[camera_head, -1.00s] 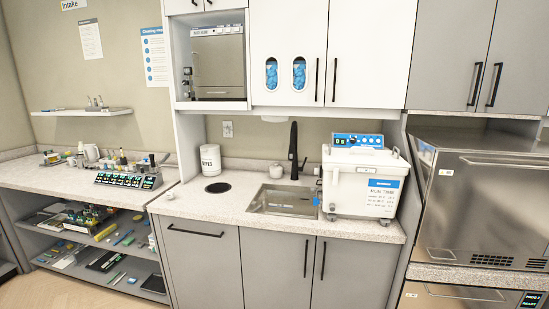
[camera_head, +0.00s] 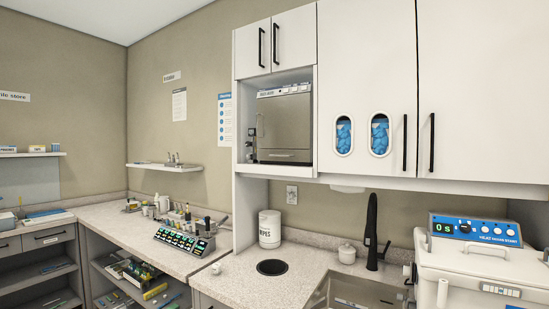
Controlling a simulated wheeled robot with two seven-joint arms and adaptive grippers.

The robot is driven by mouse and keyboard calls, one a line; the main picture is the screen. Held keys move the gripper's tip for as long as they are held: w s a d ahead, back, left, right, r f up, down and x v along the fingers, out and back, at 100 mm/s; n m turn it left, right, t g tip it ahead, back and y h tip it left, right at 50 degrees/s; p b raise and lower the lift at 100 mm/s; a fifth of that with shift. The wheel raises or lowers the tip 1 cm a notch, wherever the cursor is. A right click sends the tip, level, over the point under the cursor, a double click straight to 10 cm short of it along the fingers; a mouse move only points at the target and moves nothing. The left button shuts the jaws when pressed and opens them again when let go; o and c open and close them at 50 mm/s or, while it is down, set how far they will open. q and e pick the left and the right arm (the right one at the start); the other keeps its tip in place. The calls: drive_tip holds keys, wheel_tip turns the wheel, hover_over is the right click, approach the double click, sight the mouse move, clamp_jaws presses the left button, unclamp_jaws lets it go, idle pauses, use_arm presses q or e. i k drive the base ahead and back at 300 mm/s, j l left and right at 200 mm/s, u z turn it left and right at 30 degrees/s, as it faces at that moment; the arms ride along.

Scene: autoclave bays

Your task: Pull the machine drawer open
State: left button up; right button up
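Neither of my grippers is in view. A steel-fronted machine (camera_head: 285,122) sits in the open niche of the white wall cabinet, with its front shut. A white machine (camera_head: 462,270) with a blue control panel (camera_head: 476,230) reading "0 s" stands on the counter at the lower right, cut off by the picture's edge. I cannot tell which machine the task means, and no open machine drawer shows.
A sink (camera_head: 352,292) with a black tap (camera_head: 372,232) lies left of the white machine. A white canister (camera_head: 270,229) stands on the counter (camera_head: 235,285). A tube block (camera_head: 184,241) stands on the left bench. White cabinets (camera_head: 368,80) hang above.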

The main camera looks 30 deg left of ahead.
sight(290, 155)
drive_tip(key=i+l+u, duration=0.1)
drive_tip(key=i+u, duration=0.15)
drive_tip(key=i, duration=0.2)
drive_tip(key=i+l+u, duration=0.25)
drive_tip(key=i, duration=0.2)
